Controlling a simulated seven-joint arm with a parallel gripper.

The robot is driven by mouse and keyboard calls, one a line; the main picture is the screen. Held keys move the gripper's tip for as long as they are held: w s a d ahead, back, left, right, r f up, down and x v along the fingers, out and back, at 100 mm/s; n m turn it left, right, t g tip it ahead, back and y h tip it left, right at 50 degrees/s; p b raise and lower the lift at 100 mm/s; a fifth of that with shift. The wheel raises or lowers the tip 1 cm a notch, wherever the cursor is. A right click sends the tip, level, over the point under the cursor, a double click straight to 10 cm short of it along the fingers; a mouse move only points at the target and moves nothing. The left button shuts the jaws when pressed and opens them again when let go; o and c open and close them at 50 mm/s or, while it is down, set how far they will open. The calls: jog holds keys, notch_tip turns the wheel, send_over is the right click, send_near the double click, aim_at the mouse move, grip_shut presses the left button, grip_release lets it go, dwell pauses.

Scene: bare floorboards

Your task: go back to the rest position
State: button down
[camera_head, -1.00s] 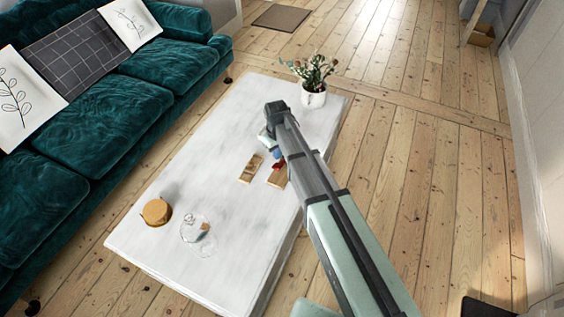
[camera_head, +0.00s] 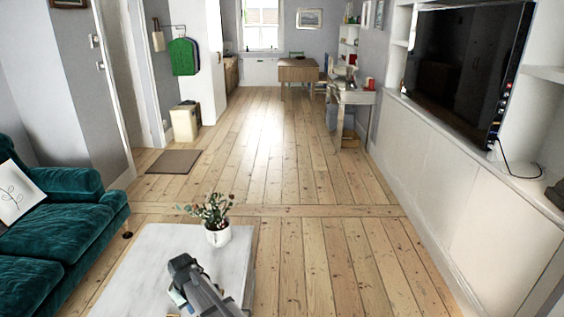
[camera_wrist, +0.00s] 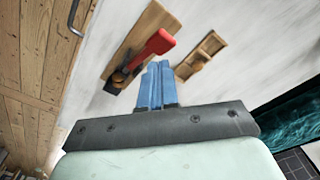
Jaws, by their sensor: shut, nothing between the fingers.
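My gripper (camera_wrist: 155,85) shows in the wrist view with its two blue fingers close together and nothing between them. It hangs over the white coffee table (camera_wrist: 215,25). In the head view my arm reaches over the table (camera_head: 150,255) from the bottom edge, and the fingers are hardly visible there.
A white pot with a plant (camera_head: 217,235) stands on the table's far end, close to my arm. A green sofa (camera_head: 60,235) is at the left. A television (camera_head: 465,70) hangs over white cabinets at the right. The floorboards (camera_head: 300,245) right of the table are clear.

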jog(key=s+d+f+m+g+h, duration=0.1)
jog(key=s+d+f, duration=0.5)
jog(key=d, duration=0.4)
jog(key=s+d+f+m+g, duration=0.1)
jog(key=s+d+f+m, duration=0.1)
jog(key=s+d+f, duration=0.55)
jog(key=s+d+f+m+g+h, duration=0.1)
jog(key=s+d+f, duration=0.3)
jog(key=d, duration=0.7)
jog(key=s+d+f+m+g, duration=0.2)
jog(key=s+d+f, duration=0.2)
jog(key=s+d, duration=0.5)
jog(key=s+d+f+m+g+y, duration=0.1)
jog(key=s+d+f+m+g, duration=0.1)
jog(key=s+d, duration=0.7)
notch_tip(320, 180, down, 2)
jog(key=shift+d+f+m, duration=0.15)
jog(key=shift+d+m, duration=0.6)
jog(key=shift+m, duration=0.05)
